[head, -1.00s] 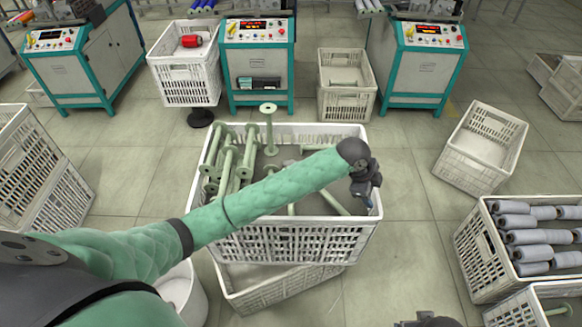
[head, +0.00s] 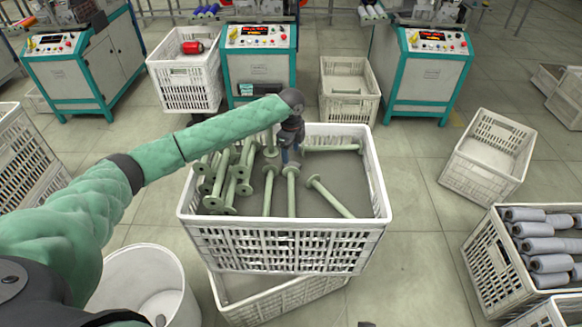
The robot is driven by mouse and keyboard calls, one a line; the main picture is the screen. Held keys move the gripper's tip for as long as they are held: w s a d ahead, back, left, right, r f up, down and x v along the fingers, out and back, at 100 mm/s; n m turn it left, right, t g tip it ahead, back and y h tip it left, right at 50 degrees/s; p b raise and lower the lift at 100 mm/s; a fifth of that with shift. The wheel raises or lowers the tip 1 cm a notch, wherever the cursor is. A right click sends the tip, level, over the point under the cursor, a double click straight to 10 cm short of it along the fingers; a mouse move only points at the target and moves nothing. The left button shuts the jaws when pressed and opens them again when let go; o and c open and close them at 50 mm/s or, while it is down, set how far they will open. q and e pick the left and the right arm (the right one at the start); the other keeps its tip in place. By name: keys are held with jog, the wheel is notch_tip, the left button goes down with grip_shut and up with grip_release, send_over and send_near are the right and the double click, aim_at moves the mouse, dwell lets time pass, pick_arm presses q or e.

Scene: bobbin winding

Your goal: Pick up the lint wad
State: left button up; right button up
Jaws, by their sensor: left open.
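My left gripper (head: 290,157) points down into the large white crate (head: 285,238), over its far middle part. It is open, with its fingertips close to the upper ends of the pale green bobbins (head: 291,190). I cannot make out a lint wad; anything small under the fingers is hidden by the gripper and the bobbins. My right gripper does not show.
The crate stands on another white crate (head: 280,298). A white bin (head: 145,285) is at the lower left. A crate of grey spools (head: 478,255) is at the right. An empty crate (head: 487,155) stands on the floor beyond it.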

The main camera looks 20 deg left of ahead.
aim_at(292, 164)
pick_arm(q)
jog(key=shift+w+f+p, duration=0.15)
jog(key=shift+f+p, duration=0.3)
jog(key=shift+f, duration=2.25)
jog(key=shift+d, duration=0.1)
jog(key=c, duration=0.8)
